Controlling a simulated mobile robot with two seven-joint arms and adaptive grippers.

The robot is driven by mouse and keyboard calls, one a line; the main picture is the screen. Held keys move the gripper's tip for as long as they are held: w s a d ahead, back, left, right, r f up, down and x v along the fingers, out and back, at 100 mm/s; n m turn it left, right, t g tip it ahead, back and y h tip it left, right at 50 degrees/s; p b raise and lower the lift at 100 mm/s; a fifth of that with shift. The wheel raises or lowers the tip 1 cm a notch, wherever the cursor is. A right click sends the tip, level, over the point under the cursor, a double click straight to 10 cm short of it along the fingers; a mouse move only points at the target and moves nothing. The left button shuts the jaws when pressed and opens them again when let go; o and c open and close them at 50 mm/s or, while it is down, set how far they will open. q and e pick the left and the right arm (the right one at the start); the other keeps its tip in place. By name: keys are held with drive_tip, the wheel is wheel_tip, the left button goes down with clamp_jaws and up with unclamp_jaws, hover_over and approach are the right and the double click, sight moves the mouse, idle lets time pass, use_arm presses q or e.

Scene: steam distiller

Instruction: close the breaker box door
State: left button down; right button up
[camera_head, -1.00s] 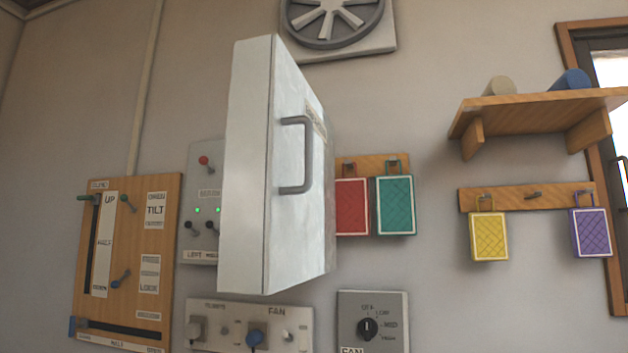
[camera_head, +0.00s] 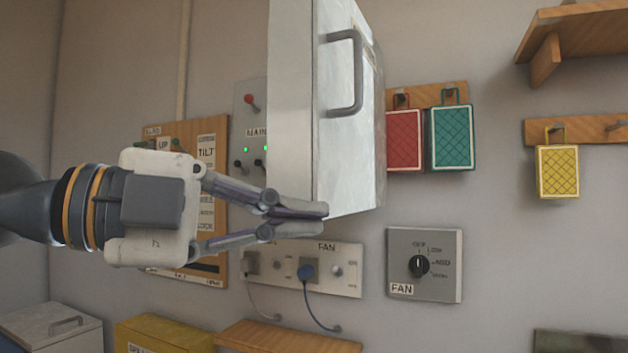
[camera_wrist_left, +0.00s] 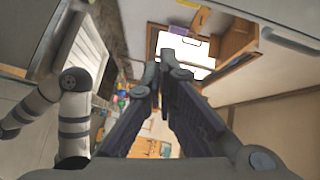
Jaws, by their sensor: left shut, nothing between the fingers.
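The breaker box door (camera_head: 347,125) is a pale grey metal panel with a darker grey bar handle (camera_head: 357,75). It stands out from the wall in the middle of the head view, its handle face turned to the right. I cannot tell how far open it is. My left gripper (camera_head: 320,212) comes in from the left with its fingers together and empty. Its fingertips overlap the lower left corner of the box; whether they touch is unclear. The closed fingers also show in the left wrist view (camera_wrist_left: 163,75). My right gripper is not in view.
A red bag (camera_head: 404,140) and a green bag (camera_head: 452,138) hang on hooks right of the door. A fan dial panel (camera_head: 450,275) and a socket panel (camera_head: 345,270) sit below it. A wooden lever board (camera_head: 219,260) is behind my left gripper.

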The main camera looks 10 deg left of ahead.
sight(316, 168)
use_arm(q)
drive_tip(key=s+a+r+m+t, duration=0.1)
drive_tip(key=a+r+m+t, duration=0.15)
drive_tip(key=r, duration=0.25)
drive_tip(key=shift+n+g, duration=0.45)
drive_tip(key=w+d, duration=0.1)
drive_tip(key=w, duration=0.1)
drive_tip(key=w+d, duration=0.3)
drive_tip(key=w, duration=0.1)
drive_tip(key=shift+w+d+f, duration=0.15)
drive_tip(key=shift+d+f, duration=0.05)
drive_tip(key=shift+d, duration=0.1)
drive_tip(key=shift+a+r, duration=0.15)
drive_tip(key=shift+a, duration=0.05)
drive_tip(key=shift+a, duration=0.1)
